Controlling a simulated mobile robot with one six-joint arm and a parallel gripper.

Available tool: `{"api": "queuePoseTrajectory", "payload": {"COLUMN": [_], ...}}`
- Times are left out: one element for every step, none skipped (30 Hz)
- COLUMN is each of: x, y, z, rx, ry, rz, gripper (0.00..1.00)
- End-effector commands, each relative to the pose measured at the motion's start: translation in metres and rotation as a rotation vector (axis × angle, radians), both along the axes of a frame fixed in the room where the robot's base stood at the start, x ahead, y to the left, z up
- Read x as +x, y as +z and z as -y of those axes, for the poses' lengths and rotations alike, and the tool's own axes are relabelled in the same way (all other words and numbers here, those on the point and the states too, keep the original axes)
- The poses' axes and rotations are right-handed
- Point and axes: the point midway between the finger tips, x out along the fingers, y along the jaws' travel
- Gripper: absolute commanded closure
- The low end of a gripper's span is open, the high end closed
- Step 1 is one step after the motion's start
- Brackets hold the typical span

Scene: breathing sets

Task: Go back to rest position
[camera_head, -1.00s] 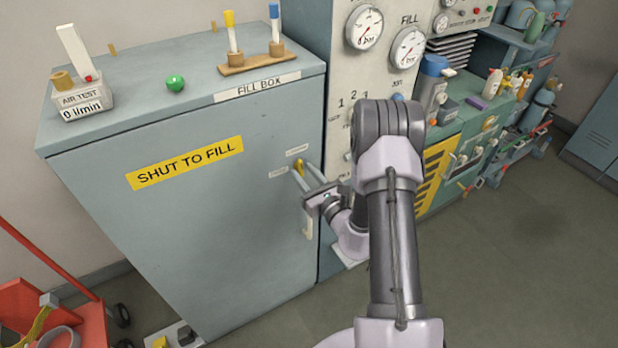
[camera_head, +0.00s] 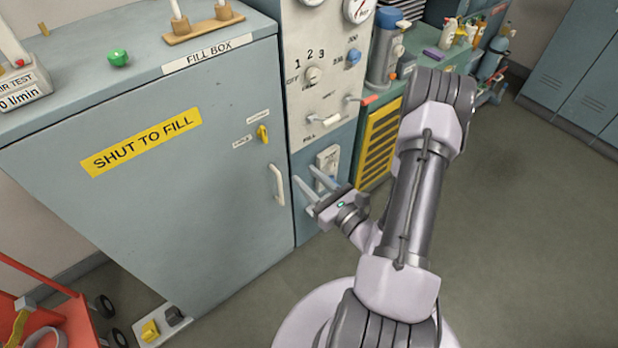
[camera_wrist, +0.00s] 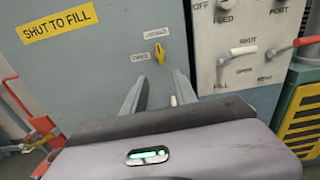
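My gripper (camera_head: 316,186) is open, its two thin grey fingers apart with nothing between them. In the head view it is in front of the right edge of the fill box (camera_head: 200,225), near the white door handle (camera_head: 277,184), and appears apart from it. In the wrist view the fingers (camera_wrist: 157,92) point toward the box door. A yellow latch knob (camera_head: 262,134) is on the door, clear of the fingers; it also shows in the wrist view (camera_wrist: 159,54). The door looks shut.
The panel right of the box has a selector knob (camera_head: 312,75), a blue knob (camera_head: 353,56) and a red-tipped lever (camera_head: 368,99). A red cart (camera_head: 75,325) stands at the lower left. A green ball (camera_head: 118,57) sits on the box. Floor at the right is clear.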

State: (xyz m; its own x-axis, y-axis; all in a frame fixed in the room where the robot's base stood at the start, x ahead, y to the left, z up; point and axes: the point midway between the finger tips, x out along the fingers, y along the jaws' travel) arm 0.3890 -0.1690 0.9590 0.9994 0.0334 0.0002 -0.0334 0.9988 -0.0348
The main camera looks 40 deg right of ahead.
Motion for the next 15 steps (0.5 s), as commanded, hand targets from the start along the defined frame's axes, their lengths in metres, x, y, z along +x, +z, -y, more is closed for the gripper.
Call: {"api": "queuePoseTrajectory", "payload": {"x": [0.000,0.000,0.000,0.000,0.000,0.001,0.003,0.005,0.011,0.016,0.019,0.020,0.017,0.009,-0.007], "y": [0.000,0.000,0.000,0.000,0.000,0.001,0.005,0.011,0.024,0.038,0.054,0.078,0.094,0.109,0.125], "z": [0.000,0.000,0.000,0.000,0.000,-0.001,-0.004,-0.010,-0.023,-0.039,-0.059,-0.092,-0.120,-0.149,-0.186], "rx": [0.000,0.000,0.000,0.000,0.000,-0.002,-0.006,-0.013,-0.030,-0.048,-0.072,-0.115,-0.156,-0.203,-0.283], "ry": [0.000,0.000,0.000,0.000,0.000,0.005,0.020,0.051,0.117,0.189,0.281,0.429,0.554,0.685,0.865], "rz": [0.000,0.000,0.000,0.000,0.000,0.002,0.007,0.018,0.040,0.060,0.084,0.113,0.131,0.143,0.151], "gripper": [0.66,0.66,0.66,0.66,0.66,0.66,0.66,0.66,0.66,0.66,0.66,0.66,0.66,0.66,0.66]}}
